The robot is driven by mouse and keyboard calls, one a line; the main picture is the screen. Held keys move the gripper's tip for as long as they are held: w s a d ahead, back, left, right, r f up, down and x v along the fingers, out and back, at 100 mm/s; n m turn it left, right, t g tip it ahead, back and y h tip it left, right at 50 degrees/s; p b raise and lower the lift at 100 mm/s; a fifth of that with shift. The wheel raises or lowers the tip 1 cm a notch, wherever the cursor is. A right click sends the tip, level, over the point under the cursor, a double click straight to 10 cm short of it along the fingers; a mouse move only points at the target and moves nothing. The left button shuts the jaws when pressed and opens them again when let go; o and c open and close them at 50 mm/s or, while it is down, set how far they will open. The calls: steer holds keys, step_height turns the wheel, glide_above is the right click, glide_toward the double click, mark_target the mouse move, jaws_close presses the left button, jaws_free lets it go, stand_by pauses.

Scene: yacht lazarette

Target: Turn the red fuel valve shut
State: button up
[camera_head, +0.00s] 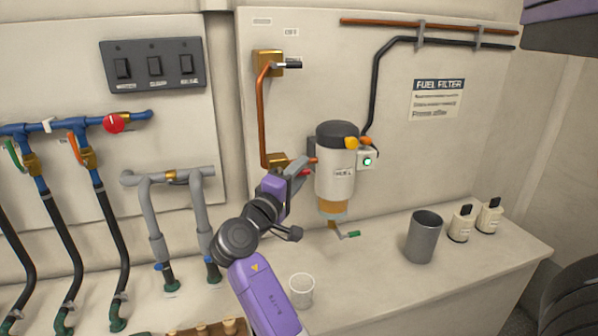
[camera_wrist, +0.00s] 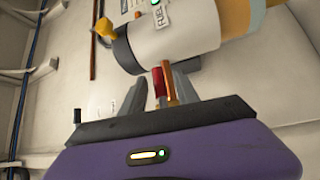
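The red fuel valve handle (camera_head: 304,172) shows as a small red lever by the brass valve body (camera_head: 276,161), left of the fuel filter (camera_head: 336,172). My gripper (camera_head: 296,166) is at this valve and hides part of it. In the wrist view, the red handle (camera_wrist: 159,84) stands between my two grey fingers (camera_wrist: 160,88), with a copper pipe (camera_wrist: 171,83) close to its right. The fingers are apart, with visible space beside the handle. Whether either finger touches it is hard to tell.
A brass valve with a black handle (camera_head: 290,65) is above on the copper pipe. A round red knob (camera_head: 113,123) sits on the blue pipe at left. A green-handled drain (camera_head: 349,234) hangs under the filter. A grey cup (camera_head: 424,237) and small bottles (camera_head: 462,222) stand on the bench.

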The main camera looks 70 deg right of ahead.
jaws_close()
stand_by(1.4)
